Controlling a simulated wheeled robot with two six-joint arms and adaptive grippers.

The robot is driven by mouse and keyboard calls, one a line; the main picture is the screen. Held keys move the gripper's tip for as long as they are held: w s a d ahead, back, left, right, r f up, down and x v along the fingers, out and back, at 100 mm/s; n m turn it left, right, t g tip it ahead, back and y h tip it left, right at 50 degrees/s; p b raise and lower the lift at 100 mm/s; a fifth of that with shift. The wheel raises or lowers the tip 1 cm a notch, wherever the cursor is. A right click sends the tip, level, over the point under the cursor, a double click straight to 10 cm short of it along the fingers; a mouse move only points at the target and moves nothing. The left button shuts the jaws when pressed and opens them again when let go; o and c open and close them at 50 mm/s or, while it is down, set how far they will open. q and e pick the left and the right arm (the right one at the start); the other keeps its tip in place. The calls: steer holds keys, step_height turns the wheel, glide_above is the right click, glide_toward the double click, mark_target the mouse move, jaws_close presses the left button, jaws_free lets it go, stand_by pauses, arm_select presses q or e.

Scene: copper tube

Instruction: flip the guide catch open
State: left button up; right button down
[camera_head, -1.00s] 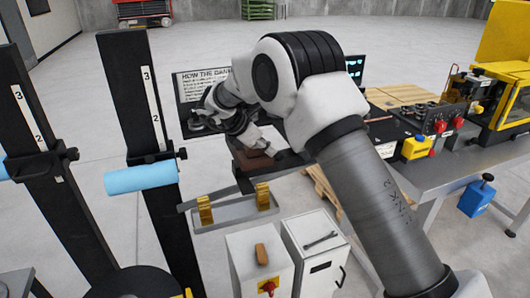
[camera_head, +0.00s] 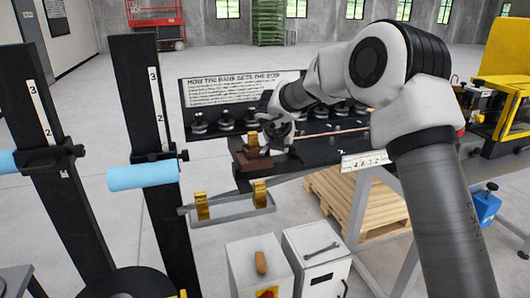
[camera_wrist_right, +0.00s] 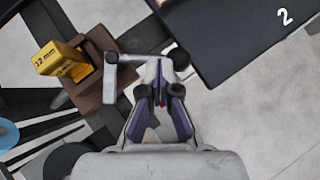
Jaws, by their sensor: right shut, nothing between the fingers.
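My right gripper (camera_head: 272,140) is low over the brown block (camera_head: 252,165) at the left end of the black bench. In the right wrist view the fingers (camera_wrist_right: 160,92) are shut and empty, just right of the brown block (camera_wrist_right: 97,72). A pale grey L-shaped bar (camera_wrist_right: 110,78) lies along the block's right edge and reaches toward the fingers; it may be the guide catch. I cannot tell whether the fingers touch it. A yellow piece marked 12 mm (camera_wrist_right: 55,60) sits on the block's left side. My left gripper does not show.
Two black posts with blue rollers (camera_head: 143,175) are further left. A copper tube (camera_head: 325,134) lies on the bench among several round rollers. Two white cabinets (camera_head: 318,262) stand in front.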

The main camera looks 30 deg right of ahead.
steer(key=d+n+y+p, duration=0.1)
steer(key=n, duration=0.1)
steer(key=d+n+t+y+p, duration=0.1)
steer(key=p, duration=0.1)
steer(key=shift+w+r+n+t, duration=0.2)
steer(key=shift+w+n+t, duration=0.1)
steer(key=shift+w+n, duration=0.1)
steer(key=shift+w+d+f+p, duration=0.15)
steer(key=shift+w+d+p, duration=0.1)
steer(key=shift+p, duration=0.25)
